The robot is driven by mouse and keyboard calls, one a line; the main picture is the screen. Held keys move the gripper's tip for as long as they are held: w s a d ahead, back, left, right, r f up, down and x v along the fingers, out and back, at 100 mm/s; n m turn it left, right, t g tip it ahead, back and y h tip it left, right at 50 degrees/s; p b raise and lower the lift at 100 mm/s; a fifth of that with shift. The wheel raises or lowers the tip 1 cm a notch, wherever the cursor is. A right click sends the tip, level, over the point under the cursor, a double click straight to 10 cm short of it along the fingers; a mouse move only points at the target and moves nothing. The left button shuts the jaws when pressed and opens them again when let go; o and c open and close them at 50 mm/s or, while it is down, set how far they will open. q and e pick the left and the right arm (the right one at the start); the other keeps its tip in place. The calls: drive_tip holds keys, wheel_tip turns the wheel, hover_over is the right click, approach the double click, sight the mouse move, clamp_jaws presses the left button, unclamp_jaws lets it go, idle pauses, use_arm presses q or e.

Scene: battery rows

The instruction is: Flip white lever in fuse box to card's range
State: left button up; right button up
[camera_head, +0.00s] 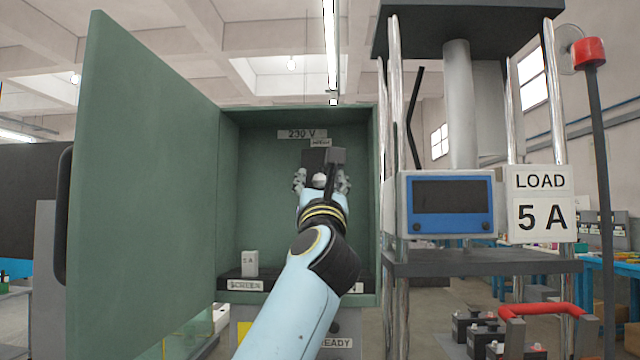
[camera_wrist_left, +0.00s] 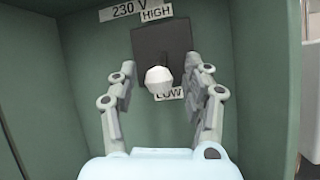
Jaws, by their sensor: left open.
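The green fuse box (camera_head: 230,150) stands open, with a 230 V label (camera_head: 301,134) inside. In the left wrist view the white lever knob (camera_wrist_left: 158,78) stands out from a dark plate (camera_wrist_left: 165,45). The HIGH label (camera_wrist_left: 155,13) is above the plate and the LOW label (camera_wrist_left: 169,93) below. The knob sits low, just above LOW, and partly covers the plate. My left gripper (camera_head: 321,182) is inside the box, open, its fingers (camera_wrist_left: 160,80) on either side of the knob with gaps. The card (camera_head: 541,203) reads LOAD 5 A. My right gripper is out of view.
The box's open door (camera_head: 140,180) stands to the left of my arm. A small white block (camera_head: 250,263) stands on the dark ledge at the box's bottom left. A press with a blue-framed screen (camera_head: 452,200) stands close on the right.

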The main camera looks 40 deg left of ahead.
use_arm(q)
drive_tip(key=v, duration=0.7)
drive_tip(key=shift+s, duration=0.15)
drive_tip(key=shift+d+f, duration=0.15)
drive_tip(key=shift+f, duration=0.05)
